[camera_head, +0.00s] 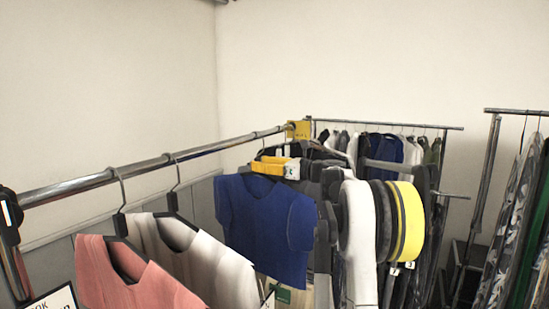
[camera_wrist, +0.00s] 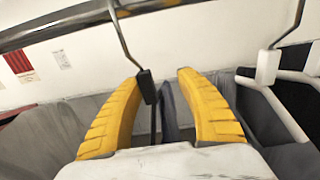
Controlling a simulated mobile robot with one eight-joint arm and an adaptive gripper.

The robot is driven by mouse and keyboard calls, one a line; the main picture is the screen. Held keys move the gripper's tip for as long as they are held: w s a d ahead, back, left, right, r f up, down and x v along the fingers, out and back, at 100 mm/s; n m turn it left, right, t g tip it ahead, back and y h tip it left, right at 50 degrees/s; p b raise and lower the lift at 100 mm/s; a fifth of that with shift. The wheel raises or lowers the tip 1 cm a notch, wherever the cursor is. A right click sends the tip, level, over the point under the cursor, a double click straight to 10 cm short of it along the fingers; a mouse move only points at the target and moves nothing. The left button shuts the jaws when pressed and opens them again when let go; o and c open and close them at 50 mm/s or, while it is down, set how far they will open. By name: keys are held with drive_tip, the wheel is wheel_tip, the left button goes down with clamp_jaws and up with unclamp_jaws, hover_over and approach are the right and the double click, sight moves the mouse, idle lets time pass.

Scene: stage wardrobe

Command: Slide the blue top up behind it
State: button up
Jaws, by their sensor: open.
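The blue top (camera_head: 262,222) hangs near the middle of the head view, along the rail (camera_head: 150,166). A pale top (camera_head: 205,262) and a pink top (camera_head: 135,278) hang nearer, to its left, with a gap between the pale and blue tops. My gripper (camera_head: 276,168) is at the blue top's collar. In the wrist view my gripper (camera_wrist: 160,77) is open, its yellow fingers on either side of a dark hanger neck (camera_wrist: 147,87) that is closer to the left finger. The blue top's own hook is hard to make out in the head view.
A second hook with a white hanger piece (camera_wrist: 268,66) is to the right in the wrist view. A yellow tag (camera_head: 299,130) marks the rail's far end. More clothes hang on a back rack (camera_head: 390,125) and on a right-hand rack (camera_head: 515,110). A sign (camera_head: 52,301) is at lower left.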

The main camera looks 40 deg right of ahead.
drive_tip(key=shift+w+d+p, duration=1.4)
drive_tip(key=shift+d+p, duration=0.15)
drive_tip(key=shift+d, duration=2.3)
drive_tip(key=b+v, duration=0.3)
drive_tip(key=v, duration=1)
drive_tip(key=shift+a, duration=0.3)
drive_tip(key=shift+s, duration=0.1)
